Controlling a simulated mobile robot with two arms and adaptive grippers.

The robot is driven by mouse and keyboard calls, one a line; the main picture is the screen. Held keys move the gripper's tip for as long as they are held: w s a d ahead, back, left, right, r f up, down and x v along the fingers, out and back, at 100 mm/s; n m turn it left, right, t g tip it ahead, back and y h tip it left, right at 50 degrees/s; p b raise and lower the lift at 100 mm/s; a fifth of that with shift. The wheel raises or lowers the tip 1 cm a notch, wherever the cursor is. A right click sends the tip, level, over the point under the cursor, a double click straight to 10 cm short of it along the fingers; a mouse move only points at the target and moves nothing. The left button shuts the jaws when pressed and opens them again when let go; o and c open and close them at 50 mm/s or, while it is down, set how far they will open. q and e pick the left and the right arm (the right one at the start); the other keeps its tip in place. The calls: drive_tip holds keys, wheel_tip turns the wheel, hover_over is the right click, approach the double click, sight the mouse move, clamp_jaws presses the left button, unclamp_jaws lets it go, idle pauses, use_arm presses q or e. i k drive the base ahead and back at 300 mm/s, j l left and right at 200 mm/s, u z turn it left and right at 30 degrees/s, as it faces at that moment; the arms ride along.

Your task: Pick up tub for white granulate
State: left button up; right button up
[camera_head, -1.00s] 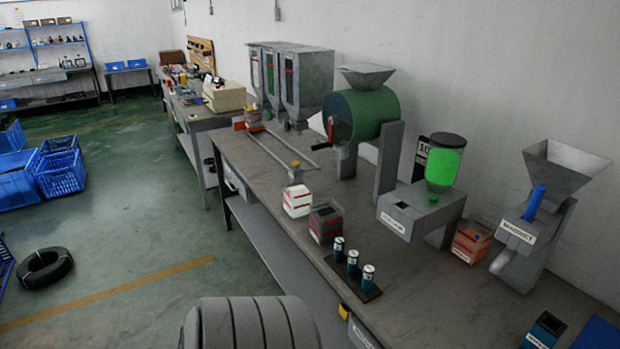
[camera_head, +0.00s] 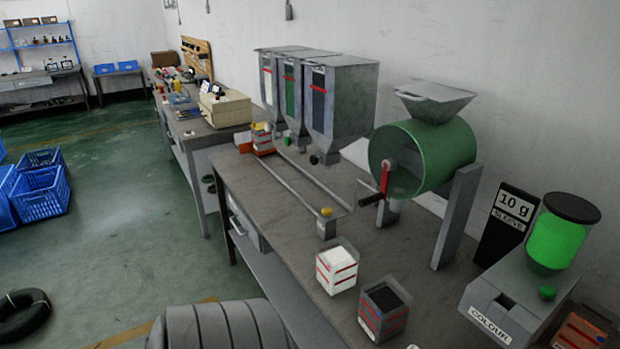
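A small clear tub (camera_head: 337,268) with white filling and red stripes stands upright on the workbench, below the middle of the head view. A similar tub (camera_head: 384,309) with dark filling and red stripes stands just to its right and nearer. The two tubs are apart. Neither of my grippers shows in the head view, and nothing is touching the white tub.
Beyond the tubs, the workbench (camera_head: 262,203) carries rails with a yellow-knobbed block (camera_head: 326,223), leading to three hoppers (camera_head: 318,95). A green drum (camera_head: 424,158) and a green-filled colour dispenser (camera_head: 528,275) stand to the right. Blue crates (camera_head: 40,192) lie on the floor at left.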

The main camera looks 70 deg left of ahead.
sight(336, 260)
drive_tip(key=j+z, duration=0.1)
drive_tip(key=j, duration=0.5)
drive_tip(key=k+j+z, duration=0.1)
drive_tip(key=j, duration=0.45)
drive_tip(key=j+u, duration=0.1)
drive_tip(key=u, duration=0.3)
drive_tip(key=i+u, duration=0.1)
drive_tip(key=u, duration=0.25)
drive_tip(key=j+u, duration=0.15)
drive_tip(key=u, duration=0.25)
drive_tip(key=i+l, duration=0.05)
